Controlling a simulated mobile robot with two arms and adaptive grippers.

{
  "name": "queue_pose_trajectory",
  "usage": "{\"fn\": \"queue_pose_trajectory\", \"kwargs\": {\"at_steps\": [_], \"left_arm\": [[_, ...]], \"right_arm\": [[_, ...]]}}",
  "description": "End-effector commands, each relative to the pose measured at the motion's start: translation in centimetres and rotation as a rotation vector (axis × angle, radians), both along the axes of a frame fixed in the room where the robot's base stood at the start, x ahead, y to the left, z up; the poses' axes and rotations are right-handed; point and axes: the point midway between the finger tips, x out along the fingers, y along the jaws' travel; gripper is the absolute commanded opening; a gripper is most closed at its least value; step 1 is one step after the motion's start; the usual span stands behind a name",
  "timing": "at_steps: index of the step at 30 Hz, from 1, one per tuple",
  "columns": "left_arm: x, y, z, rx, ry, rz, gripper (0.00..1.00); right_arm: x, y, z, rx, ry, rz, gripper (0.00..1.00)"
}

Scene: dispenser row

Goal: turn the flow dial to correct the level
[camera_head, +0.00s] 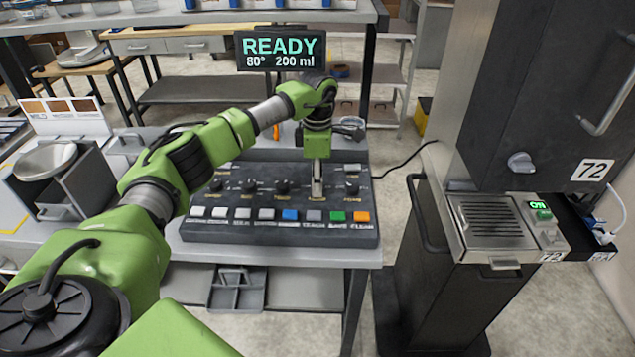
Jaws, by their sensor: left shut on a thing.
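A dark control panel (290,228) sits on the grey table with a row of black dials, among them a left dial (215,185), a middle dial (283,187) and a right dial (351,187). My left gripper (317,190) points down and is shut on the dial between the middle and right ones, which it mostly hides. The small labels are too blurred to read, so I cannot confirm which is the flow dial. A display (281,49) behind the panel reads READY, 80°, 200 ml. My right gripper is out of view.
Coloured buttons (290,215) line the panel's front edge. A scale-like device (50,165) stands at left. A dark machine (540,100) marked 72 stands at right, with a grated tray (488,216) and a green ON indicator. A black cable runs from the panel towards it.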

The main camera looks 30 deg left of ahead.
Motion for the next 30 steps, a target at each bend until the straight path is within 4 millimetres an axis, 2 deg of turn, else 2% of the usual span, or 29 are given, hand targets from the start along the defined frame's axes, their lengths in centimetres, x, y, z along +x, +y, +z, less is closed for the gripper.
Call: {"fn": "queue_pose_trajectory", "kwargs": {"at_steps": [12,30], "left_arm": [[0.1,0.0,-0.1,0.000,-0.003,-0.363,0.03],[0.1,0.0,0.1,0.000,-0.003,-0.840,0.03]], "right_arm": [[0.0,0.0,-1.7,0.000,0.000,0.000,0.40],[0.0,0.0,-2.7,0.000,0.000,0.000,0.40]]}}
